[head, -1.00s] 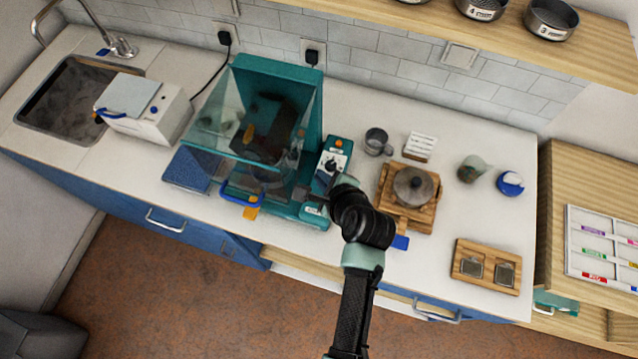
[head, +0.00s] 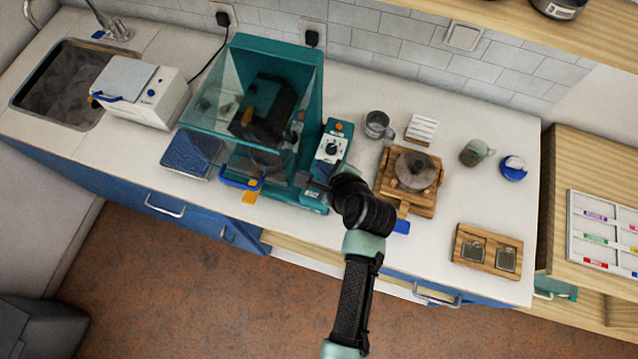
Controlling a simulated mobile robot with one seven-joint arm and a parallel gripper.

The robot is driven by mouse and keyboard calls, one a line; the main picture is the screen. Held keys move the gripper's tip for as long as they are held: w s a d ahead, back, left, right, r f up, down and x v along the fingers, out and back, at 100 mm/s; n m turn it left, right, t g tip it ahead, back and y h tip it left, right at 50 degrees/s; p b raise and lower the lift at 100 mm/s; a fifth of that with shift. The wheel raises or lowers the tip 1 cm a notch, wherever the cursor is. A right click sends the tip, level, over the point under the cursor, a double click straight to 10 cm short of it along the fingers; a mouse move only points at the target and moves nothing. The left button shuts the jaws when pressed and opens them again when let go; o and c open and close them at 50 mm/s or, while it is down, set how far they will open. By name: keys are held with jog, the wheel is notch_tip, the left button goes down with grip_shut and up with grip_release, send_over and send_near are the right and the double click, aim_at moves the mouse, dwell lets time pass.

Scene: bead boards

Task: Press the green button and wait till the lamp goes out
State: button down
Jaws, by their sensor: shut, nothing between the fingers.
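A teal machine (head: 315,70) with a clear hood stands against the wall on the counter. Its control panel (head: 331,152) at the right side carries a black knob and a small orange lamp (head: 339,127); whether the lamp is lit is hard to tell. My gripper (head: 306,182) is shut and empty, low over the front right part of the machine's base. Whether it touches the machine cannot be told. I cannot make out a green button; my gripper and wrist cover part of the base front.
A wooden stand with a round lidded pan (head: 417,170) is right of my wrist. A white box (head: 150,105) and the sink are left.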

jog(key=b, duration=0.4)
send_over(322, 182)
jog(key=s, duration=0.2)
jog(key=f, duration=0.5)
jog(key=shift+w, duration=0.25)
jog(key=shift+f+b, duration=0.65)
jog(key=shift+f, duration=0.2)
jog(key=shift+f, duration=0.1)
jog(key=shift+f, duration=0.3)
